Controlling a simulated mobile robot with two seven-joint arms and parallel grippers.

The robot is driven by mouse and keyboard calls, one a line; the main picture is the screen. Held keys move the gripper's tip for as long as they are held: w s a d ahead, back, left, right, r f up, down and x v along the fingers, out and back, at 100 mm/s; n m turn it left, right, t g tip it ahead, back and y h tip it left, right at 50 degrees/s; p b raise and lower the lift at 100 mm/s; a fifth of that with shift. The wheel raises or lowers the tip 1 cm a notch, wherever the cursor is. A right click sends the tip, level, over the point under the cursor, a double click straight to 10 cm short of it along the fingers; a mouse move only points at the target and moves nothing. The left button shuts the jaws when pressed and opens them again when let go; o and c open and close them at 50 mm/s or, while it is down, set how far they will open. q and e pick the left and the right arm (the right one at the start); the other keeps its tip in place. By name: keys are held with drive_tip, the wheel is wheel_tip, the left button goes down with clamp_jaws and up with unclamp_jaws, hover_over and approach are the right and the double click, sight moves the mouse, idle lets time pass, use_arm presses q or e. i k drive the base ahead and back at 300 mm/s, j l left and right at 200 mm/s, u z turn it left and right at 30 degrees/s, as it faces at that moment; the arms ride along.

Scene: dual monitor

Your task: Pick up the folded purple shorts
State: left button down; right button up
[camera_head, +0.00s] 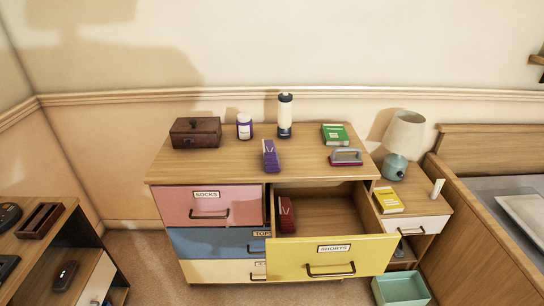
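A folded purple item (270,156), which looks like the purple shorts, sits on top of the wooden dresser (225,165), close to its front edge and near the middle. The yellow shorts drawer (320,262) is pulled open below it to the right. A dark red folded item (286,214) lies inside the drawer at its left side. Neither of my grippers shows in the head view.
The dresser top also holds a brown box (195,132), a purple-labelled jar (244,127), a white and dark bottle (285,116), a green book (335,135) and a grey-handled object (346,157). A lamp (400,144) stands on the nightstand at right. The open drawer juts forward.

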sight(271, 158)
drive_tip(key=i+j, duration=0.65)
drive_tip(key=j, duration=0.25)
drive_tip(key=i+j, duration=0.35)
drive_tip(key=j+z, duration=0.15)
drive_tip(key=z, duration=0.6)
